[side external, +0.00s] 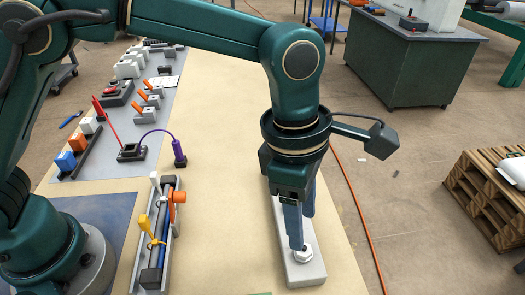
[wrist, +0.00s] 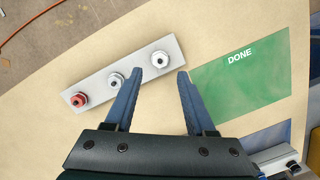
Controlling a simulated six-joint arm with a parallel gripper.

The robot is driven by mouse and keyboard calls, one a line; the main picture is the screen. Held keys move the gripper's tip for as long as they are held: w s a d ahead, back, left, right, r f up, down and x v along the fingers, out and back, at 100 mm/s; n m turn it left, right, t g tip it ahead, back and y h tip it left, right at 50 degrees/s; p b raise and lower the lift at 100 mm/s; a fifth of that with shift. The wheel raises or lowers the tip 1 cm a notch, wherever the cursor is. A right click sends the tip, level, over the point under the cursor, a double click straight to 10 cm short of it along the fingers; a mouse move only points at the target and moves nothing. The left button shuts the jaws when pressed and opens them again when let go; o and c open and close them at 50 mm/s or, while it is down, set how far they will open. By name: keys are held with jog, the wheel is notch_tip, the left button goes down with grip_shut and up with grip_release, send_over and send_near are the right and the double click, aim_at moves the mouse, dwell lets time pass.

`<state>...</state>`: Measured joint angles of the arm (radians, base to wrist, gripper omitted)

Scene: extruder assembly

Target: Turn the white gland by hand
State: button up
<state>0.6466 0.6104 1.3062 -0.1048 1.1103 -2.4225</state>
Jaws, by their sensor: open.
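A light grey block (wrist: 138,72) carries three fittings in a row in the wrist view. A red-topped one (wrist: 80,99) is at the left end. A white gland (wrist: 116,80) is in the middle and another pale one (wrist: 160,59) is at the right end. My gripper (wrist: 159,73) is open. Its fingertips straddle the right-end fitting in the picture, just nearer the camera; contact cannot be told. In the side view my gripper (side external: 299,246) points down over the block (side external: 306,277), beside a white fitting (side external: 303,256). My gripper hides the block's middle.
A green mat marked DONE (wrist: 250,70) lies right of the block in the wrist view. A rail fixture with orange and yellow levers (side external: 159,235) stands left of the block in the side view. Bare tan tabletop (side external: 220,130) lies between. An orange cable (side external: 356,195) runs along the floor.

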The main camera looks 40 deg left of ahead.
aim_at(304, 249)
jog(key=f, duration=0.6)
jog(key=shift+d, duration=0.4)
jog(key=shift+w+r, duration=0.1)
jog(key=shift+r, duration=0.05)
grip_shut()
